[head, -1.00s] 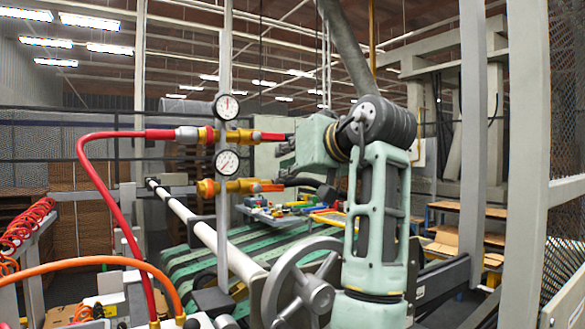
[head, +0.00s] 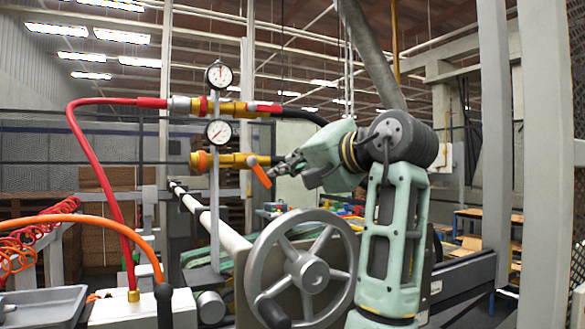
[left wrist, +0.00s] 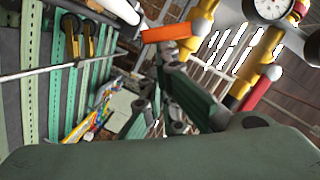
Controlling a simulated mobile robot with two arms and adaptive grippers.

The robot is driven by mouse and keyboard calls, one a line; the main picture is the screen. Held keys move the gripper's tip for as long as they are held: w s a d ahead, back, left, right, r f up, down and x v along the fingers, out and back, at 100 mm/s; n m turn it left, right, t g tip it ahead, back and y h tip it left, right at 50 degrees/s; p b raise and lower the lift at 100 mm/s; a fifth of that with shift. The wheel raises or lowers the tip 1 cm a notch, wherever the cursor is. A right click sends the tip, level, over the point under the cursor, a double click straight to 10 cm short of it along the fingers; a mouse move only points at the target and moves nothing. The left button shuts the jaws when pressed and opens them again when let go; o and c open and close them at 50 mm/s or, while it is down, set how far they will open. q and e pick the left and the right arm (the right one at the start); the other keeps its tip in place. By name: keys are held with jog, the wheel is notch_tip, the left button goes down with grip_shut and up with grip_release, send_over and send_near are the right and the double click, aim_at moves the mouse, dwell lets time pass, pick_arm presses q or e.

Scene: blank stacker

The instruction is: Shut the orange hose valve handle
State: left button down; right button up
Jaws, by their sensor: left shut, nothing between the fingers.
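The orange valve handle (head: 261,172) sits on the lower yellow valve (head: 230,160) and is turned across its line, slanting down to the right. In the left wrist view the orange handle (left wrist: 168,33) shows near the top. My left gripper (head: 274,172) is shut and empty, with its fingertips right beside the handle; I cannot tell whether they touch it. Its fingers (left wrist: 165,62) point toward the handle in the left wrist view. My right gripper is not in view.
Above is a second valve with a red handle (head: 268,108), fed by a red hose (head: 95,165). Two gauges, upper (head: 219,74) and lower (head: 218,132), are on the upright pipe. A grey handwheel (head: 305,270) stands in front. An orange hose (head: 90,220) arches at left.

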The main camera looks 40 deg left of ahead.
pick_arm(q)
jog(key=shift+f+m+b, duration=0.4)
jog(key=shift+f+b, duration=0.2)
jog(key=shift+f, duration=0.2)
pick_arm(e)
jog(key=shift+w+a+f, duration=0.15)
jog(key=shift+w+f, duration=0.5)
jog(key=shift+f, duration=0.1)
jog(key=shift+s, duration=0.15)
